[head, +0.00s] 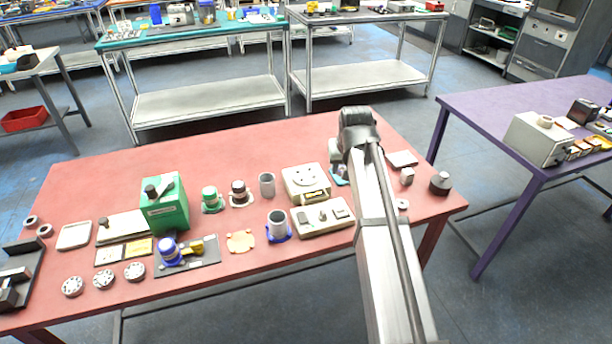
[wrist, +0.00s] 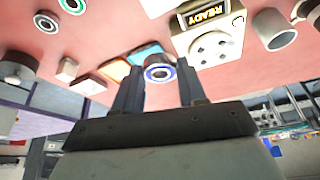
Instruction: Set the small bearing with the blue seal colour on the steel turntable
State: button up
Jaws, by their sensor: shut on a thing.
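My gripper (wrist: 158,84) is shut on a small bearing with a blue seal ring (wrist: 158,73), which sits between the two fingertips. In the head view my arm hides most of the gripper and the bearing. A pale round turntable (wrist: 212,48) with several dark holes lies on the box with the READY display, right of the gripper in the wrist view. It also shows in the head view (head: 305,180), left of my arm's end. The bearing is apart from the turntable, beside it. A bearing with a green seal (wrist: 72,5) and a dark ring (wrist: 47,22) lie further off.
The READY display (wrist: 208,15) is on the box's side. A grey cup (head: 267,185) stands left of the box, and a pale panel (head: 323,216) lies in front of it. Orange and teal tiles (wrist: 145,52) lie behind the bearing. Red table (head: 215,150) is bare at the back.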

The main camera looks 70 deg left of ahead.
jog(key=s+a+r+n, duration=0.1)
jog(key=s+a+r, duration=0.2)
jog(key=s+a, duration=0.35)
jog(key=r+n+g, duration=0.1)
jog(key=n, duration=0.1)
send_over(304, 174)
jog(key=w, duration=0.1)
jog(key=shift+s+d+f+n+g, duration=0.15)
jog(key=shift+d+f+n, duration=0.2)
jog(key=shift+f, duration=1.35)
jog(key=shift+d+f+n+g, duration=0.2)
jog(key=shift+f+n, duration=0.2)
jog(key=shift+f, duration=1.35)
jog(key=shift+s+d+f+n+g, duration=0.15)
jog(key=shift+d+f+n, duration=0.2)
jog(key=shift+f, duration=1.35)
jog(key=shift+w+f, duration=0.1)
jog(key=shift+f, duration=0.5)
jog(key=o, duration=1.1)
jog(key=shift+o, duration=0.2)
jog(key=shift+r, duration=0.45)
jog(key=v, duration=1.2)
jog(key=shift+r, duration=0.15)
